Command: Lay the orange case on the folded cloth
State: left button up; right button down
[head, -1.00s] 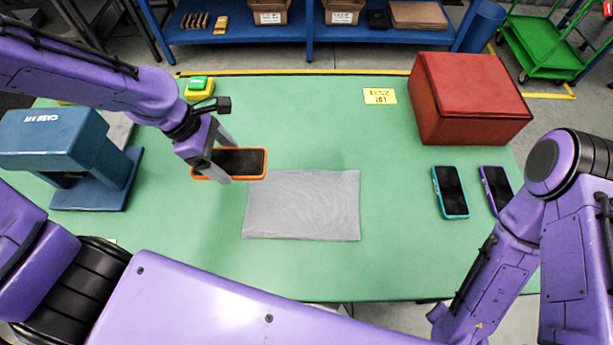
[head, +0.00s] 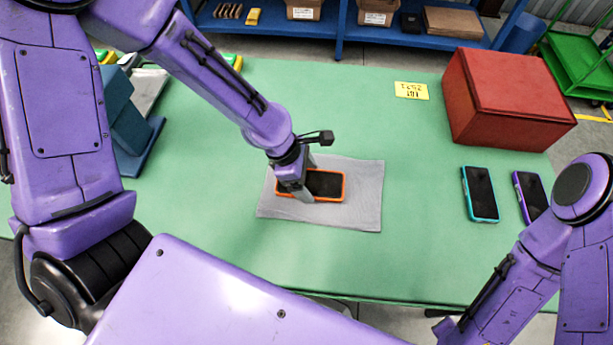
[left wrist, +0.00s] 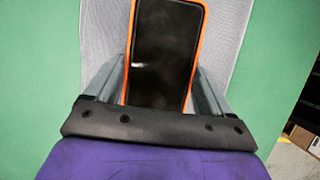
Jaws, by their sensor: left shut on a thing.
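The orange case (head: 333,199), with a dark phone-like face, is over the grey folded cloth (head: 353,215) in the head view. My left gripper (head: 307,190) is shut on the case near its left end. In the left wrist view the orange case (left wrist: 165,50) extends out from between the fingers of my left gripper (left wrist: 163,95), with the cloth (left wrist: 226,30) behind it. I cannot tell whether the case touches the cloth or is slightly above it. My right gripper is not in view.
A teal phone (head: 480,194) and a purple phone (head: 530,195) lie at the right of the green table (head: 420,250). A red box (head: 510,100) stands at the back right, near a yellow card (head: 411,91). A blue press-like stand (head: 130,125) is at the left, partly hidden by my arm.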

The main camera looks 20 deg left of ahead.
pick_arm(q)
jog(key=shift+s+a+f, duration=0.1)
jog(key=shift+s+f, duration=0.5)
jog(key=o, duration=1)
jog(key=shift+o, duration=0.3)
jog(key=shift+f, duration=0.15)
jog(key=shift+r, duration=0.2)
jog(key=v, duration=0.2)
jog(key=w+v, duration=0.1)
jog(key=v, duration=0.2)
jog(key=shift+w+r+p, duration=0.1)
jog(key=shift+r+p, duration=0.2)
jog(key=shift+r, duration=0.15)
jog(key=p+v, duration=0.1)
jog(key=v, duration=0.6)
jog(key=shift+r, duration=0.15)
